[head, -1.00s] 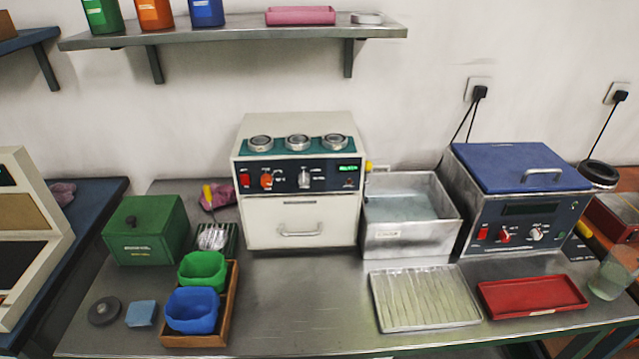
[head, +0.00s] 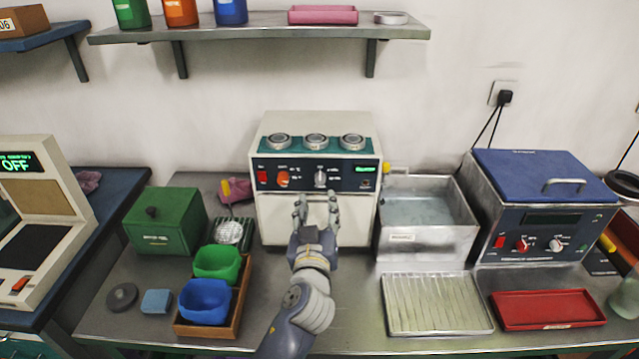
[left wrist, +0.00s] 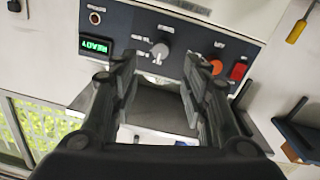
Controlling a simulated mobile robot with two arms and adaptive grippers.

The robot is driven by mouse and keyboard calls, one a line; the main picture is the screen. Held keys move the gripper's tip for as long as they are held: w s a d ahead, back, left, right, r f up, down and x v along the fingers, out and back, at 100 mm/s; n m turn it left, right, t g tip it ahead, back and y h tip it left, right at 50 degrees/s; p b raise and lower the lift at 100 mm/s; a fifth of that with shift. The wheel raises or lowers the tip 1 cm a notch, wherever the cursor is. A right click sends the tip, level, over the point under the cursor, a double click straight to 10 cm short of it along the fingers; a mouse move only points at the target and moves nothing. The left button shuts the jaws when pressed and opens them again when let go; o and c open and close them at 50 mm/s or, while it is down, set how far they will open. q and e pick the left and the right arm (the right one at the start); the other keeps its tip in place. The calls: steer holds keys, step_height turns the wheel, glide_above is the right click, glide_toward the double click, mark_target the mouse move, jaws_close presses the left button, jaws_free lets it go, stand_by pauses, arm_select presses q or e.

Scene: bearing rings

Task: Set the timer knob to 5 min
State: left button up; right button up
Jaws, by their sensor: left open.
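The white heater (head: 320,222) stands at the back of the bench with a dark control panel. Its grey knob (head: 320,178) sits right of an orange knob (head: 283,178). In the left wrist view the grey knob (left wrist: 160,50) shows between and beyond my fingertips, apart from them; its scale is too small to read. My left gripper (head: 317,203) is open and empty, in front of the heater just below the grey knob. In the left wrist view my gripper (left wrist: 157,72) points at the panel. The green display (left wrist: 96,46) reads READY. My right gripper is out of view.
Several bearing rings (head: 316,141) sit on top of the heater. A metal tank (head: 425,242) and a blue-lidded unit (head: 530,208) with its own red and white knobs stand to the right. A green box (head: 165,225) and bins (head: 205,302) stand left.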

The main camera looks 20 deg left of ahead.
mark_target(320, 182)
arm_select(q)
steer(key=p+x, duration=0.1)
steer(key=x, duration=0.5)
steer(key=shift+w+a, duration=0.1)
steer(key=shift+w, duration=0.3)
steer(key=shift+w+a+f+p, duration=0.1)
steer(key=shift+w+p, duration=0.1)
steer(key=shift+w, duration=0.15)
steer(key=shift+w+a+p, duration=0.1)
steer(key=shift+w+p, duration=0.05)
steer(key=shift+w, duration=0.2)
jaws_close()
